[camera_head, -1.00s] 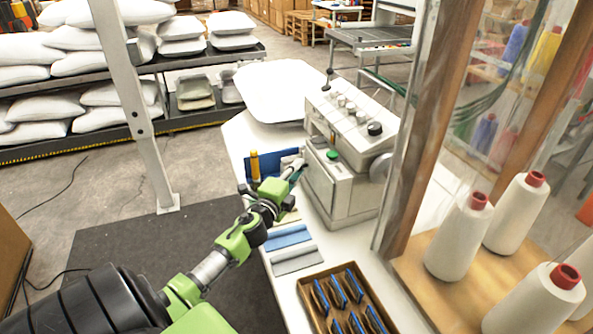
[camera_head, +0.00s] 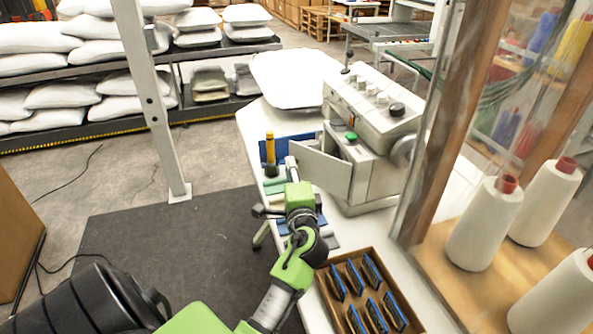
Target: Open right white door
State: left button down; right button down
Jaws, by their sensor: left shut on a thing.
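A pale grey-white machine (camera_head: 372,130) stands on the white table, with knobs and a green button on top. Its white door (camera_head: 322,172) stands swung out from the front, with a gap between it and the machine body. My left gripper (camera_head: 291,164) is at the outer left edge of this door, shut on it. The exact grip spot is small and partly hidden by my own wrist. My right gripper is not in view.
A brown tray (camera_head: 321,284) with blue-edged pieces lies in front on the table (camera_head: 247,132). A yellow-topped tool (camera_head: 270,150) stands left of the door. White thread cones (camera_head: 483,225) stand at right behind a wooden post (camera_head: 445,120).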

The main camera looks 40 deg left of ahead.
pick_arm(q)
jog(key=shift+s+d+n+g+y+b, duration=0.35)
jog(key=shift+s+n+g+y+b, duration=0.15)
jog(key=shift+s+n+g+b, duration=0.15)
jog(key=shift+s+d+n+g+y+b, duration=0.35)
jog(key=shift+s+n+g+y+b, duration=0.15)
jog(key=shift+s+g, duration=0.25)
jog(key=c, duration=1.9)
grip_release()
